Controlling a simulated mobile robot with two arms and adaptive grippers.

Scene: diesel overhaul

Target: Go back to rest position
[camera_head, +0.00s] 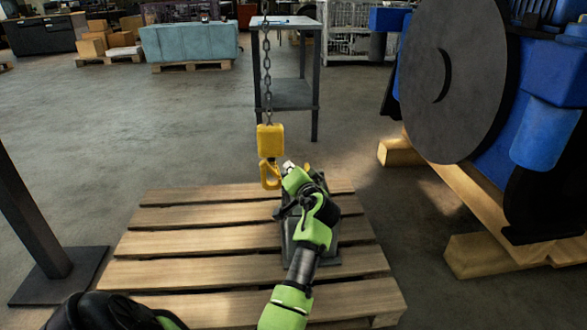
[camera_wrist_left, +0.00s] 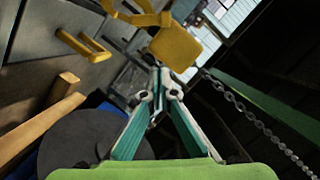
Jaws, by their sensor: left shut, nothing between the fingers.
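My left gripper (camera_head: 290,167) reaches over the pallet, close beside the yellow crane hook (camera_head: 270,174). In the left wrist view its fingers (camera_wrist_left: 157,112) are closed with nothing between them. The hook block (camera_head: 270,140) hangs on a chain (camera_head: 266,70). In the left wrist view the block (camera_wrist_left: 175,46) shows beyond the fingers, with the chain (camera_wrist_left: 240,108) running off to the right. A grey part (camera_head: 325,252) on the pallet is partly hidden under my left arm. My right gripper does not show.
The wooden pallet (camera_head: 195,240) lies ahead. A blue engine (camera_head: 545,135) with a dark disc (camera_head: 452,80) stands on timber at right. A dark post (camera_head: 32,220) stands at left, and a metal table (camera_head: 288,95) behind the chain. Open floor (camera_head: 120,130) lies at left behind the pallet.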

